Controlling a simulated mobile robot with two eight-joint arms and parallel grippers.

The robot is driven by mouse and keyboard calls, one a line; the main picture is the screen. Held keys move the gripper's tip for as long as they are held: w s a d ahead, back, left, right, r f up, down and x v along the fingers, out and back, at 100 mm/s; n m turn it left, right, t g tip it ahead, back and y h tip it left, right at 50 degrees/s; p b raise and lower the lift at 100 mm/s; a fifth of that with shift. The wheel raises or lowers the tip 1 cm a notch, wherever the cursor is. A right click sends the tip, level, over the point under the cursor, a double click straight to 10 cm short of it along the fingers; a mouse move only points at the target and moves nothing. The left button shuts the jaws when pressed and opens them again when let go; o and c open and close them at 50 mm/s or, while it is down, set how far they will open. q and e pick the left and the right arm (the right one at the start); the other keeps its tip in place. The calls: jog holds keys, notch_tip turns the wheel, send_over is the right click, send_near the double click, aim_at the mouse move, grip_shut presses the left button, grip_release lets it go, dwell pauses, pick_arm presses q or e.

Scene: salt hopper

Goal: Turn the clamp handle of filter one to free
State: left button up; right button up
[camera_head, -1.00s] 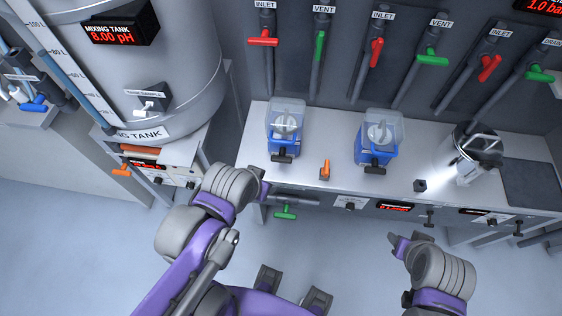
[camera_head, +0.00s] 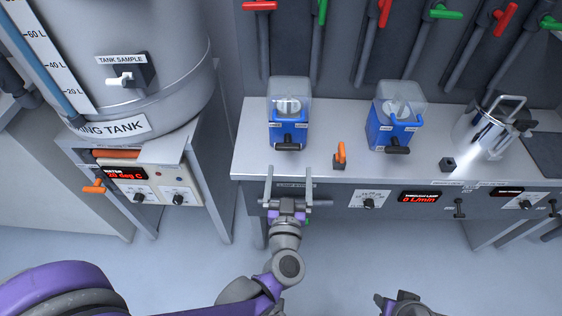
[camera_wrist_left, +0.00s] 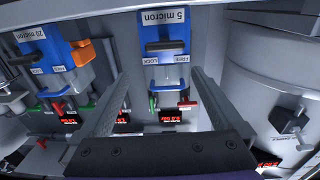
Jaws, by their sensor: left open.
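Two blue filter housings with clear covers stand on the bench. The left one (camera_head: 288,128) shows in the left wrist view as the "5 micron" unit (camera_wrist_left: 164,32); neither shows a "filter one" label. Its black clamp handle (camera_head: 288,147) lies crosswise at the front and also shows in the left wrist view (camera_wrist_left: 167,46), with LOCK and FREE marks beside it. My left gripper (camera_head: 288,176) is open and empty in front of that handle, apart from it, its fingers (camera_wrist_left: 158,80) pointing toward the unit.
The right filter (camera_head: 392,130), "20 micron" in the left wrist view (camera_wrist_left: 44,45), has its own black handle (camera_head: 398,150). An orange lever (camera_head: 340,154) stands between the filters. A metal vessel (camera_head: 484,130) is at right; the mixing tank (camera_head: 150,60) is at left.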

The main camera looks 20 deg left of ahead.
aim_at(288, 148)
pick_arm(q)
jog(key=shift+y, duration=0.3)
jog(key=x, duration=0.7)
jog(key=f+b+x, duration=0.1)
jog(key=x, duration=0.3)
jog(key=shift+s+a, duration=0.15)
jog(key=shift+a, duration=0.1)
jog(key=shift+c, duration=0.3)
jog(key=c, duration=1)
